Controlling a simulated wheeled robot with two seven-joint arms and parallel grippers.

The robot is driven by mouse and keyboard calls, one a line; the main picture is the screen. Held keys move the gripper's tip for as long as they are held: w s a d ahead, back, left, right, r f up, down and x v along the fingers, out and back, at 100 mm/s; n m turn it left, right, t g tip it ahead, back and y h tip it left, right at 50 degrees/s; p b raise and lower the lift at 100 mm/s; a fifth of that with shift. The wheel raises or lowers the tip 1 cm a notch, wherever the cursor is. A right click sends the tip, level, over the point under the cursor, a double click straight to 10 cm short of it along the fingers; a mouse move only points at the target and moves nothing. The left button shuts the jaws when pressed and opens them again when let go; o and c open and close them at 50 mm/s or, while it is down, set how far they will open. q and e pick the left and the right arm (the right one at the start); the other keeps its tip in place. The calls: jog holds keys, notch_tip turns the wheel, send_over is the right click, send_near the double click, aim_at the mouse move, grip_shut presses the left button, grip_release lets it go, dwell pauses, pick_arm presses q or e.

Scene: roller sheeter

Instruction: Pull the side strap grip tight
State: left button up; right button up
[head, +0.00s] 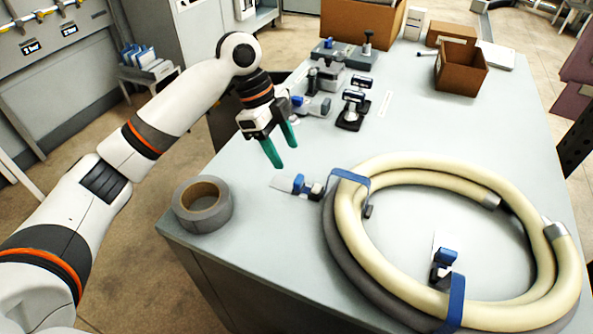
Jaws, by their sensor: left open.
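A coiled cream hose (400,168) lies on the grey table. A blue strap (350,177) wraps its far left side, with a small blue and dark grip piece (303,186) and a pale tail lying to its left. A second blue strap (457,300) wraps the near side, with a blue and dark buckle (443,262) inside the coil. My left gripper (282,153) has teal fingers spread apart and empty, pointing down. It is above the table, a little behind and left of the strap grip in the picture, and apart from it. My right gripper is not in view.
A roll of grey tape (203,205) stands at the table's left corner. Several dark clamp-like devices (352,110) stand farther back. Brown boxes (461,72) are at the far end. The table between the tape and the coil is mostly clear.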

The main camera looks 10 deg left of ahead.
aim_at(298, 178)
pick_arm(q)
jog(key=x, duration=0.8)
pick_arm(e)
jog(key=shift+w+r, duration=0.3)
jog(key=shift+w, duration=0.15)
pick_arm(q)
jog(key=shift+c, duration=0.4)
